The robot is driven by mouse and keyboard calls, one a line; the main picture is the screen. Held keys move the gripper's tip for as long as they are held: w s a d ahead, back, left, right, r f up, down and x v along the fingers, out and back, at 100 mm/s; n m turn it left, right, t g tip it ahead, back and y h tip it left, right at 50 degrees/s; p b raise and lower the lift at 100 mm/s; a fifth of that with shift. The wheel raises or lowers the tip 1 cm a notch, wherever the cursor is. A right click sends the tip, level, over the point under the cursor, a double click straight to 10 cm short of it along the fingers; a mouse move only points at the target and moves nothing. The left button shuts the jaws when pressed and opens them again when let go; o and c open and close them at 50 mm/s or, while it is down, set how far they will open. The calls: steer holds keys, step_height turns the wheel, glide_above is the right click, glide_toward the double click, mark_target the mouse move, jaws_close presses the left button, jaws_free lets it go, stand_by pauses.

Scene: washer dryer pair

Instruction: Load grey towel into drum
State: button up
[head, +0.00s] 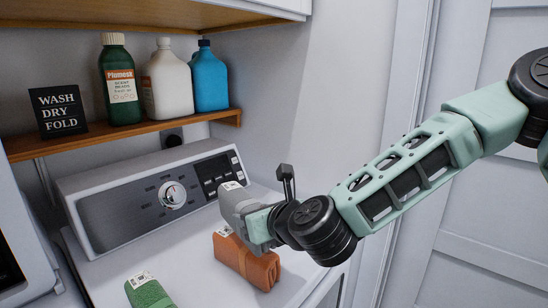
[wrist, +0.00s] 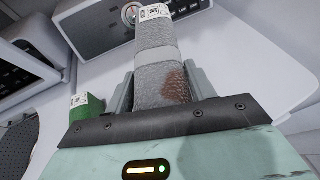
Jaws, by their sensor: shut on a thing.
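The grey towel (head: 236,201) is a rolled bundle with a paler band and a white printed label. It is held in the air above the white machine top in the head view. My gripper (head: 259,224) is shut on it. In the wrist view the grey towel (wrist: 155,62) stands out between both fingers, its labelled end pointing away from the palm. A reddish-brown patch shows on its right side. No drum opening can be made out clearly. A dark perforated surface (wrist: 17,150) shows at the lower left of the wrist view; I cannot tell what it is.
An orange towel (head: 245,262) and a green towel (head: 150,292) lie on the machine top, below the gripper. The control panel (head: 155,195) stands behind. A shelf (head: 130,134) above carries a sign and several bottles. A door (head: 470,215) is at right.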

steer(key=w+d+f+m+t+h+p, duration=0.1)
steer(key=w+d+f+m+h+p, duration=0.15)
steer(key=d, duration=0.65)
steer(key=w+d+f+m+h+p, duration=0.15)
steer(key=d+f, duration=0.25)
steer(key=d, duration=0.4)
steer(key=w+d+f+m+t+h+p, duration=0.1)
steer(key=w+d+f+p, duration=0.15)
steer(key=d, duration=0.65)
steer(key=s+d+f+m+h+b, duration=0.1)
steer(key=s+d+f+h+b, duration=0.1)
steer(key=s+d+f, duration=0.6)
steer(key=shift+s+d+m+h+b, duration=0.35)
steer(key=shift+s+d, duration=0.35)
steer(key=shift+d, duration=0.5)
